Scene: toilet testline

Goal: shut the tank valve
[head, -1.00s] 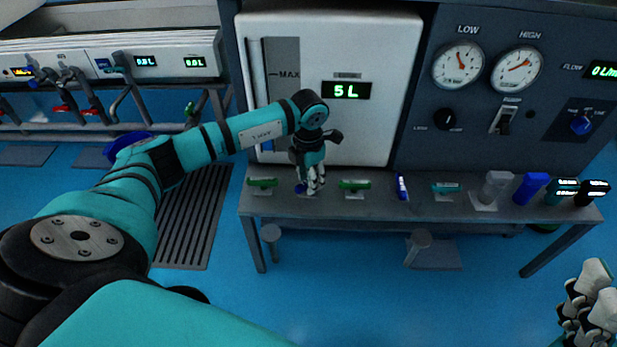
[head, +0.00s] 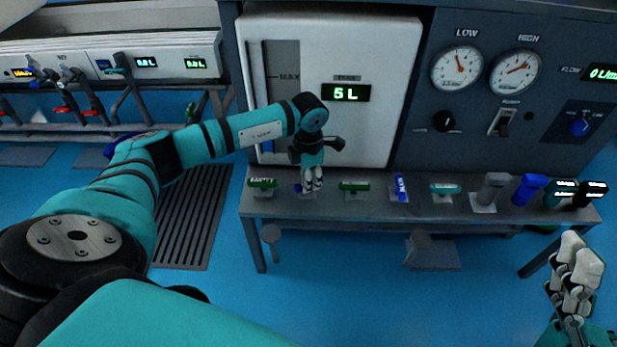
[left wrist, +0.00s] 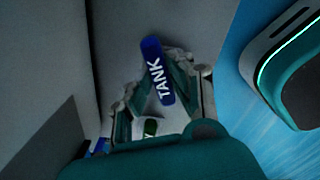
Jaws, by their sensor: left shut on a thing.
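The tank valve (left wrist: 157,72) has a blue handle marked TANK. In the left wrist view it lies slightly tilted between the fingers of my left gripper (left wrist: 160,88). In the head view my left gripper (head: 312,184) reaches down to the bench in front of the white tank and is shut on this handle, which it mostly hides. A little blue of the valve (head: 298,188) shows at the gripper's left. My right gripper (head: 574,262) is at the lower right, away from the bench; its finger gap is unclear.
Green handles (head: 263,183) and (head: 354,186) flank the left gripper on the bench (head: 330,212). A blue handle (head: 400,187), a teal one (head: 445,188) and other handles stand further right. The white tank (head: 375,130) behind reads 5 L. Two gauges (head: 457,68) are at the right.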

